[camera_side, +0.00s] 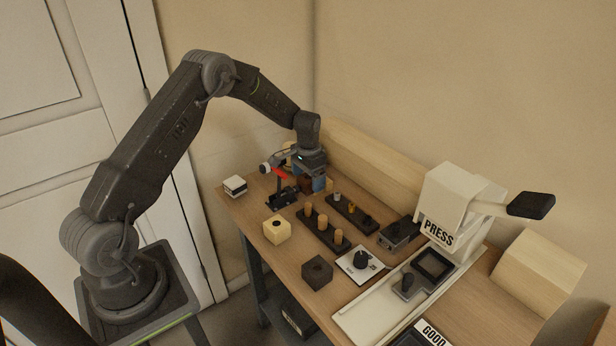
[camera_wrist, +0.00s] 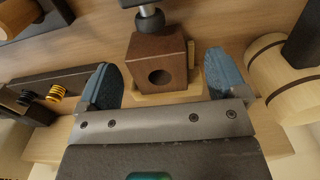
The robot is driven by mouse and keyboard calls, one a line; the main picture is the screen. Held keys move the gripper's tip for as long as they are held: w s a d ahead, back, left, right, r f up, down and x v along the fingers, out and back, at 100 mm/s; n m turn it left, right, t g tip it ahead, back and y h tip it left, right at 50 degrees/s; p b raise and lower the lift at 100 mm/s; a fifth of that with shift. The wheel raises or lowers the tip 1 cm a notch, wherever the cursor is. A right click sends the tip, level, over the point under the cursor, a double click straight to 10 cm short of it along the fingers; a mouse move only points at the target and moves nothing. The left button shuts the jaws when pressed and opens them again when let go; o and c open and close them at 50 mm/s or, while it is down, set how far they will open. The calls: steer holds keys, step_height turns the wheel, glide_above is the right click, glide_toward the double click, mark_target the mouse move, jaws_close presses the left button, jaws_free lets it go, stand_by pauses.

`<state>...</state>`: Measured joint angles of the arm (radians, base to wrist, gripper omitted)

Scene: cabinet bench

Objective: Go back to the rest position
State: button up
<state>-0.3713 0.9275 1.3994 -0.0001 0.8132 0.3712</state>
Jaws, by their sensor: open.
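My gripper (camera_side: 314,182) is low over the far left part of the bench, with my arm reached out over it. In the wrist view its two blue fingers (camera_wrist: 163,82) stand wide apart. A brown block (camera_wrist: 157,62) with a round hole sits between them, with visible gaps to both fingers. The block rests on or in a pale wooden piece (camera_wrist: 193,88). In the side view the gripper largely hides this spot.
A red-handled clamp (camera_side: 280,172) stands close left of the gripper. A pale block (camera_side: 277,229), dark block (camera_side: 317,270), peg rack (camera_side: 322,229), knob plate (camera_side: 359,264) and white press (camera_side: 455,200) stand nearer and right. A banded wooden cylinder (camera_wrist: 284,75) lies beside one finger.

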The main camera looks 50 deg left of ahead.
steer(key=shift+s+f, duration=0.1)
steer(key=shift+f, duration=0.15)
steer(key=shift+r, duration=3.65)
steer(key=shift+d+r, duration=0.15)
steer(key=shift+r, duration=0.1)
steer(key=s+d+r+t, duration=0.1)
steer(key=s+d+r, duration=0.5)
steer(key=r, duration=0.3)
steer(key=s+d+r+t, duration=0.2)
steer(key=s+d+r, duration=0.4)
steer(key=r, duration=0.3)
steer(key=s+d+r+t, duration=0.1)
steer(key=s+d, duration=0.2)
steer(key=s, duration=0.6)
steer(key=s+d+r+t, duration=0.1)
steer(key=s+d, duration=0.3)
steer(key=s, duration=0.5)
steer(key=shift+t, duration=0.3)
